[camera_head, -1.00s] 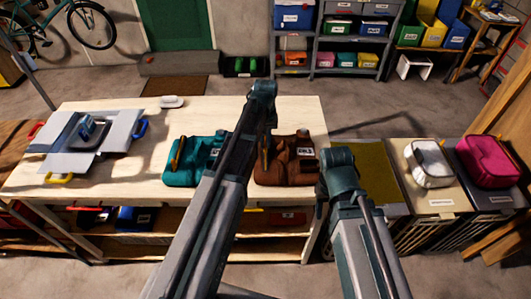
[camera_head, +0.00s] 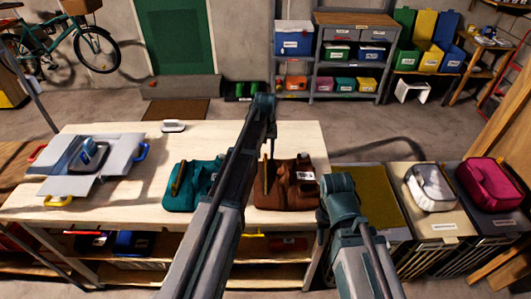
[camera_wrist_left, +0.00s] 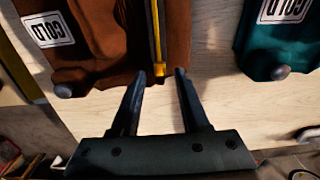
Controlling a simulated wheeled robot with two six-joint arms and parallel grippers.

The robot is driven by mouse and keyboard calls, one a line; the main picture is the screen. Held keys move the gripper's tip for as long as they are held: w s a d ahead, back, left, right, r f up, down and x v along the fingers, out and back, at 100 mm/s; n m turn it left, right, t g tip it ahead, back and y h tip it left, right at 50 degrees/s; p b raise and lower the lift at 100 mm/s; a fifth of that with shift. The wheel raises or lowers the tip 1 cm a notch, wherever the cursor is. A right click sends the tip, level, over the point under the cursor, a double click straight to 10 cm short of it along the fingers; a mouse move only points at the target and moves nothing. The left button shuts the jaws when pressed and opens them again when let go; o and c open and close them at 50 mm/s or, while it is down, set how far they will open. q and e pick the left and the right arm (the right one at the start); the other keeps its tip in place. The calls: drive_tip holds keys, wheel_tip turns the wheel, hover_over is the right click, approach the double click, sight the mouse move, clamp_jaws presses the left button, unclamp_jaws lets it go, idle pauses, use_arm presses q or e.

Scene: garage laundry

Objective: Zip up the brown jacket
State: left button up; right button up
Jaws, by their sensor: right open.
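The brown jacket (camera_head: 300,195) lies on the pale wooden table (camera_head: 95,215) with a white label on it. It fills the upper left of the left wrist view (camera_wrist_left: 100,45), where its zip shows as a yellow strip (camera_wrist_left: 156,30) ending in a small yellow pull (camera_wrist_left: 159,69). My left gripper (camera_wrist_left: 153,75) is open, with its fingertips apart on either side of the pull; whether they touch it I cannot tell. In the head view my left arm hides part of the jacket. My right arm ends at a bent joint right of the jacket; its jaws do not show.
A teal jacket (camera_head: 185,198) lies left of the brown one, and a grey folding board (camera_head: 105,160) further left. White (camera_head: 430,185) and pink (camera_head: 488,180) bundles sit on bins at right. Bare tabletop shows behind the jackets.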

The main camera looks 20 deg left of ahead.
sight(266, 155)
use_arm(q)
drive_tip(key=shift+r, duration=0.1)
wheel_tip(266, 155, up, 14)
drive_tip(key=p, duration=1.3)
drive_tip(key=shift+f+p, duration=0.2)
drive_tip(key=shift+p, duration=0.2)
drive_tip(key=s+d+f+m+b, duration=0.2)
drive_tip(key=s+d, duration=0.3)
drive_tip(key=s, duration=0.4)
drive_tip(key=s+d+f+m+b, duration=0.2)
drive_tip(key=s+d+f+b, duration=0.1)
drive_tip(key=s, duration=0.7)
drive_tip(key=s+d+f+m+y+b, duration=0.1)
drive_tip(key=s+d+f+m+b, duration=0.2)
drive_tip(key=s+d, duration=0.3)
drive_tip(key=s, duration=0.4)
drive_tip(key=shift+d, duration=0.35)
